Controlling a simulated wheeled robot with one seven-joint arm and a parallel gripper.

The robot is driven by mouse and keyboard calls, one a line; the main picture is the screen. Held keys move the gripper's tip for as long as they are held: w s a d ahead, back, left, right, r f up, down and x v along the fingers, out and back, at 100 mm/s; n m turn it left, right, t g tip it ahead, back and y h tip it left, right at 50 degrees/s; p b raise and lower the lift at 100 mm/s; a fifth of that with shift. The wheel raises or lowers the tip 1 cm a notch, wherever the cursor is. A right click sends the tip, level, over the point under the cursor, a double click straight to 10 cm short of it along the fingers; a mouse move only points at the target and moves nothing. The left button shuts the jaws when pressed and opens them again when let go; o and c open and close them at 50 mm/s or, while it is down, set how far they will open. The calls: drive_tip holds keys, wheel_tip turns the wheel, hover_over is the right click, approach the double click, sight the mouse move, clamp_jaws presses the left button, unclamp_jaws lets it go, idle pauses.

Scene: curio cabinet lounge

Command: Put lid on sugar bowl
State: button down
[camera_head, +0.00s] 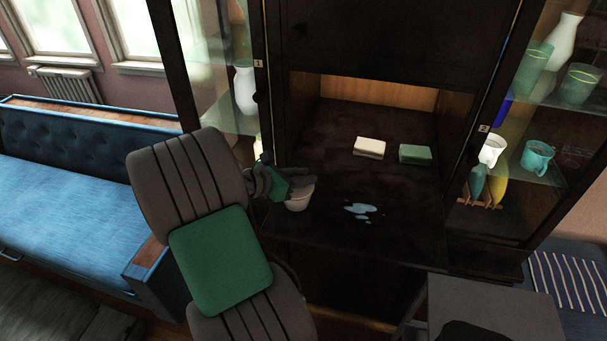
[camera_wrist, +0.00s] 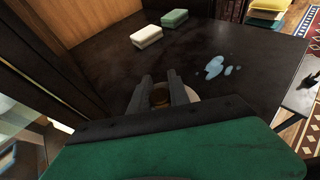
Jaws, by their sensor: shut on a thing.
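The pale sugar bowl (camera_head: 298,202) stands near the front left of the dark cabinet shelf, partly hidden by my gripper (camera_head: 303,181). In the wrist view my gripper (camera_wrist: 162,88) is shut on a small brown, rounded piece (camera_wrist: 160,97), which looks like the knob of the lid. A pale rim (camera_wrist: 193,95) shows beside the right finger; I cannot tell whether it is the lid or the bowl. My gripper is right over the bowl in the head view. Whether the lid touches the bowl is hidden.
A cream block (camera_head: 369,147) and a green block (camera_head: 415,154) lie farther back on the shelf. A pale blue puddle (camera_head: 361,210) lies right of the bowl. Cabinet uprights and glass shelves with vases and mugs flank the space. The middle of the shelf is otherwise clear.

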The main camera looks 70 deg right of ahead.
drive_tip(key=shift+f, duration=0.2)
drive_tip(key=c, duration=1.1)
unclamp_jaws()
drive_tip(key=shift+c, duration=0.2)
drive_tip(key=b+v, duration=0.1)
drive_tip(key=v, duration=0.6)
drive_tip(key=shift+w+a+r, duration=0.2)
drive_tip(key=shift+a, duration=0.1)
